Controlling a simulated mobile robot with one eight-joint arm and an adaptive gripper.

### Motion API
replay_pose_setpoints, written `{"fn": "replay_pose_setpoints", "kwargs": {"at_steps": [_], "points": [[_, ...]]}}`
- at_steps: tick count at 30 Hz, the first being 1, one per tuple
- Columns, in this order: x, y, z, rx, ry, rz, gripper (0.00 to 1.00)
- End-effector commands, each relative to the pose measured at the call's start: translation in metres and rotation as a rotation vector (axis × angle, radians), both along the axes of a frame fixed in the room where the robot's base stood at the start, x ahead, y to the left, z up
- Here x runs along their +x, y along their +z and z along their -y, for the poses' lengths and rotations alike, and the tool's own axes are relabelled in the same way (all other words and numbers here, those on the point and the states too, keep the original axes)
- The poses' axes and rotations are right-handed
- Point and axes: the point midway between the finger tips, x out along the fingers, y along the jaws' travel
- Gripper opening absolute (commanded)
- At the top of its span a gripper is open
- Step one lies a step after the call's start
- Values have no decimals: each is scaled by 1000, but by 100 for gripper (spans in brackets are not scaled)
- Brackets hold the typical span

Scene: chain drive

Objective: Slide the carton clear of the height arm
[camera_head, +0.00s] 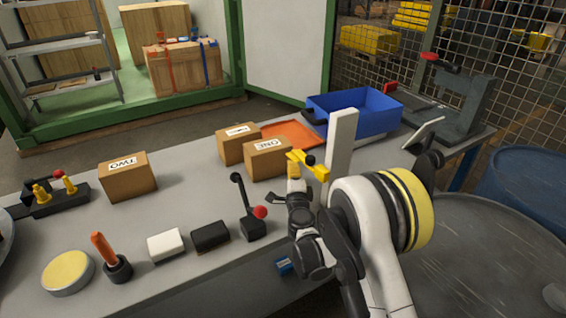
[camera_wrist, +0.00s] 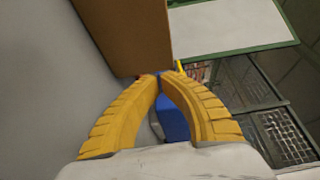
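The carton marked ONE (camera_head: 268,160) stands on the grey bench, close beside the yellow height arm (camera_head: 319,171) on the white post (camera_head: 341,140). I cannot tell whether the carton touches the arm. My gripper (camera_head: 293,164) is at the carton's near right side, by the height arm. In the wrist view, the yellow fingers of my gripper (camera_wrist: 160,75) curve together with their tips meeting and nothing between them. A brown carton face (camera_wrist: 125,35) is just beyond the tips; contact is unclear.
Another carton (camera_head: 232,151) stands behind carton ONE, and carton TWO (camera_head: 127,180) stands at left. An orange mat (camera_head: 296,132) and blue bin (camera_head: 355,112) lie behind. A red-knobbed lever (camera_head: 254,226) and black block (camera_head: 210,236) are in front. Bench between carton TWO and the middle cartons is clear.

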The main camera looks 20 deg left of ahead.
Motion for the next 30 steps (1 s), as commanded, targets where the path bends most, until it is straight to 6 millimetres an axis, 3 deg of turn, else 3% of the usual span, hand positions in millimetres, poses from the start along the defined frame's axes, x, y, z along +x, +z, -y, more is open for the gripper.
{"fn": "replay_pose_setpoints", "kwargs": {"at_steps": [3, 10, 25, 30], "points": [[19, -3, -12, 0, 1, 0, 0], [28, -2, -38, 0, 1, 0, 0], [31, 0, -48, -1, 1, 0, 0], [42, 0, -75, 0, 3, 0, 0]]}}
